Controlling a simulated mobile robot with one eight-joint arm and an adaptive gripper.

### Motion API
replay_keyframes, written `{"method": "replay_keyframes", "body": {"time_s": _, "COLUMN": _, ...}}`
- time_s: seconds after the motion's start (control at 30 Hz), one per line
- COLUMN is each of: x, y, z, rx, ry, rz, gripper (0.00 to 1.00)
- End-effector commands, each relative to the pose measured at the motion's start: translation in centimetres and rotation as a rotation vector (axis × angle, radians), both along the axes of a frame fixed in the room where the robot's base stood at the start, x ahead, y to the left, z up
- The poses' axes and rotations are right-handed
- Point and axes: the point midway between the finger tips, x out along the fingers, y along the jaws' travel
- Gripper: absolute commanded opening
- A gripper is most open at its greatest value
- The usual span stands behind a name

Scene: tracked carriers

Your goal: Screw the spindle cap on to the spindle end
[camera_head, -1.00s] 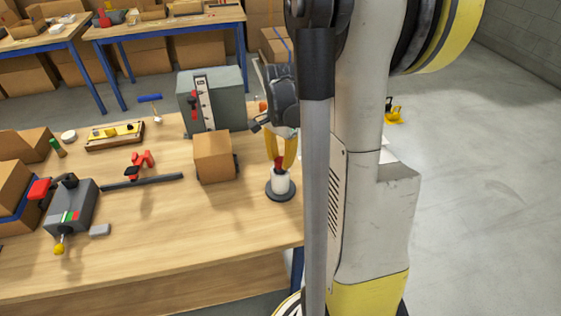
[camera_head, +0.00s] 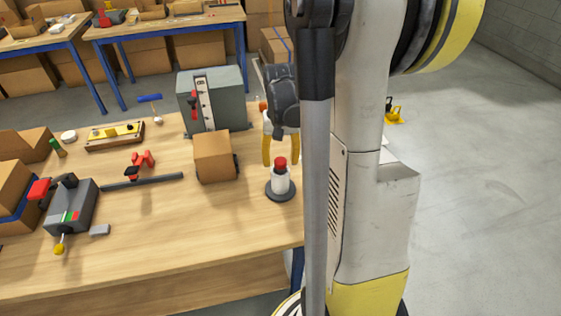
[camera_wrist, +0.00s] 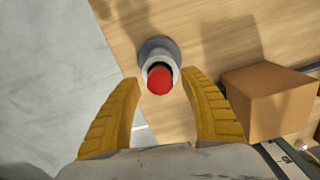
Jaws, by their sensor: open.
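The red spindle cap (camera_head: 281,163) sits on top of the white spindle end (camera_head: 281,182), which stands upright on a dark round base (camera_head: 281,195) near the table's right edge. In the wrist view the red cap (camera_wrist: 160,79) shows ahead of the fingertips, with the white spindle (camera_wrist: 160,60) behind it. I cannot tell how far the cap is threaded on. My gripper (camera_head: 281,150) has its yellow fingers spread wide and empty, just above and behind the cap. In the wrist view my gripper (camera_wrist: 160,82) has a finger on each side of the cap, apart from it.
A cardboard box (camera_head: 214,157) stands close to the left of the spindle. Behind it is a grey cabinet (camera_head: 213,98) with a red-handled lever. Further left are a bar with a red clamp (camera_head: 142,160) and a grey switch box (camera_head: 71,205). The table front is clear.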

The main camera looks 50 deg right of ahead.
Motion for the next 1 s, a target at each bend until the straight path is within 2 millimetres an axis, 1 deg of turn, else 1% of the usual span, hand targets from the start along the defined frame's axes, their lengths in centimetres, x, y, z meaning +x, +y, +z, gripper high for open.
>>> {"method": "replay_keyframes", "body": {"time_s": 0.07, "x": 0.00, "y": 0.00, "z": 0.00, "rx": 0.000, "ry": 0.000, "rz": 0.048, "gripper": 0.52}}
{"method": "replay_keyframes", "body": {"time_s": 0.13, "x": 0.00, "y": 0.00, "z": 0.00, "rx": 0.000, "ry": -0.001, "rz": 0.139, "gripper": 0.52}}
{"method": "replay_keyframes", "body": {"time_s": 0.4, "x": 0.00, "y": 0.00, "z": 0.00, "rx": 0.001, "ry": -0.005, "rz": 0.646, "gripper": 0.52}}
{"method": "replay_keyframes", "body": {"time_s": 0.5, "x": 0.00, "y": 0.00, "z": 0.00, "rx": 0.001, "ry": -0.006, "rz": 0.782, "gripper": 0.52}}
{"method": "replay_keyframes", "body": {"time_s": 0.67, "x": 0.00, "y": 0.00, "z": 0.00, "rx": 0.001, "ry": -0.007, "rz": 0.881, "gripper": 0.52}}
{"method": "replay_keyframes", "body": {"time_s": 0.73, "x": 0.00, "y": 0.00, "z": 0.00, "rx": 0.001, "ry": -0.008, "rz": 0.958, "gripper": 0.52}}
{"method": "replay_keyframes", "body": {"time_s": 1.0, "x": 0.00, "y": 0.00, "z": 0.00, "rx": 0.002, "ry": -0.012, "rz": 1.462, "gripper": 0.52}}
